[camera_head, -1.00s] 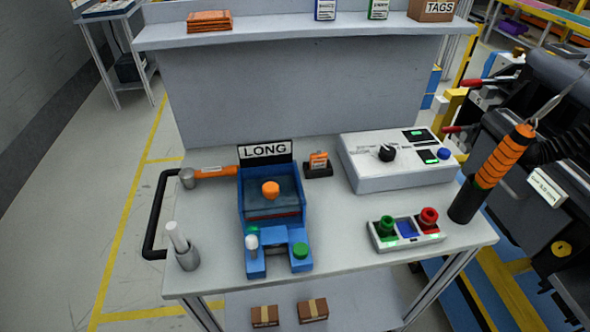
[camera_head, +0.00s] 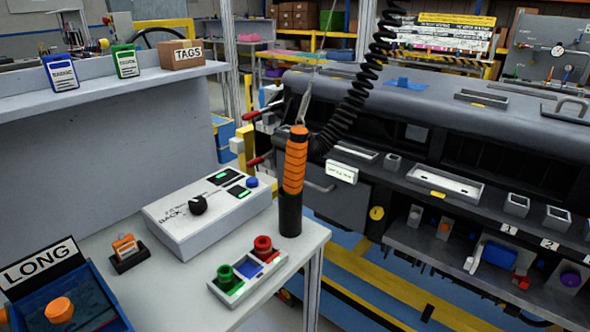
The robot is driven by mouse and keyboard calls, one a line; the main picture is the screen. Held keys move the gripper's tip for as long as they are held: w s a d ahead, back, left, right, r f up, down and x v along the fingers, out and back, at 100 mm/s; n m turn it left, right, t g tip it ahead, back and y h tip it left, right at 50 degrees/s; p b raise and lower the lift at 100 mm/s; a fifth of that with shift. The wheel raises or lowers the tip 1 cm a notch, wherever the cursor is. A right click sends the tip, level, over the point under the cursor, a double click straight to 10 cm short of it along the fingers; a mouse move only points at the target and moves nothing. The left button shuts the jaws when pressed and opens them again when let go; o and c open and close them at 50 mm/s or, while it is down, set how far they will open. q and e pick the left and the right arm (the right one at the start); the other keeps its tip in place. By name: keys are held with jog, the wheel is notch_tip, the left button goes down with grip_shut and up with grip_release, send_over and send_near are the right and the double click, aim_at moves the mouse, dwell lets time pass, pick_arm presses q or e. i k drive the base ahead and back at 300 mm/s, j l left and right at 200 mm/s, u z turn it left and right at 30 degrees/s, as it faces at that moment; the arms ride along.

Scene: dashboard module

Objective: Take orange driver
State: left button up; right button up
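The orange driver (camera_head: 294,165) stands upright at the right end of the workbench, in the middle of the head view. It has an orange ribbed grip and a black lower body (camera_head: 290,213). A black coiled cable (camera_head: 358,95) hangs from above and curves down behind the driver. A thin line runs up from the driver's top. Neither of my grippers is in view.
On the bench (camera_head: 185,285) are a white control box (camera_head: 185,235) with a black knob, a tray with green and red buttons (camera_head: 247,270), a small orange-card holder (camera_head: 127,250) and a blue fixture (camera_head: 85,305). A grey dashboard module (camera_head: 450,130) stands to the right.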

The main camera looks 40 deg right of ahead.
aim_at(296, 160)
jog(key=z, duration=1.15)
